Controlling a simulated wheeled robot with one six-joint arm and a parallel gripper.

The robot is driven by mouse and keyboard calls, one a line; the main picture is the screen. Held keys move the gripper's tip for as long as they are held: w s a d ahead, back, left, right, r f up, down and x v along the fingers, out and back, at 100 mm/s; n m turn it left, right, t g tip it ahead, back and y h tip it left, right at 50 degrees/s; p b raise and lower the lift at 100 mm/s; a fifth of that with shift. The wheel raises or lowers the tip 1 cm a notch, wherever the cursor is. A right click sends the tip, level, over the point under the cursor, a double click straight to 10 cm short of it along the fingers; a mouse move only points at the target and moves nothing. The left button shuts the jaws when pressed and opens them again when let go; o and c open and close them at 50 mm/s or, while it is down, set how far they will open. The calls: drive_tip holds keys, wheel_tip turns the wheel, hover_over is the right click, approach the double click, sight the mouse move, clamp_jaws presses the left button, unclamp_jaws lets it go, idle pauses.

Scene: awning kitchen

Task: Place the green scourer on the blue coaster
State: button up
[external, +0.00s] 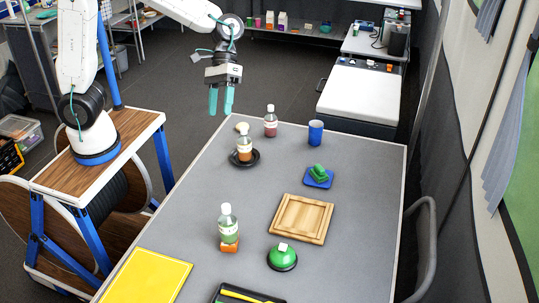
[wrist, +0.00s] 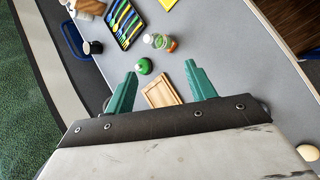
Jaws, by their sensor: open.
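A lumpy green object, which looks like the green scourer (external: 320,171), rests on the blue coaster (external: 327,184) at the right side of the grey table. It sits tilted and covers much of the coaster. My gripper (external: 221,108) hangs in the air beyond the table's far left corner, fingers down, well apart from the scourer and coaster. Its teal fingers also show in the wrist view (wrist: 163,74), spread with nothing between them. I cannot make out the scourer or coaster in the wrist view.
A blue cup (external: 315,133) stands behind the coaster and a wooden tray (external: 279,236) lies in front. Bottles (external: 271,121) stand at the far left, one on a black saucer (external: 256,160). A green dome (external: 282,257) and yellow mat (external: 150,275) are nearer.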

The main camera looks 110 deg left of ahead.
drive_tip(key=s+d+r+m+g+y, duration=0.1)
drive_tip(key=s+d+r+m+y, duration=0.15)
drive_tip(key=s, duration=0.55)
drive_tip(key=s+d+r+m+y, duration=0.1)
drive_tip(key=s+d+r+m, duration=0.2)
drive_tip(key=s, duration=0.6)
drive_tip(key=s+a+f+m+y, duration=0.1)
drive_tip(key=s+m+y, duration=0.1)
drive_tip(key=s, duration=0.4)
drive_tip(key=s+a+f+m+t+y, duration=0.1)
drive_tip(key=s+f+m+y, duration=0.1)
drive_tip(key=s+m, duration=0.2)
drive_tip(key=s, duration=0.2)
drive_tip(key=shift+s+f, duration=0.3)
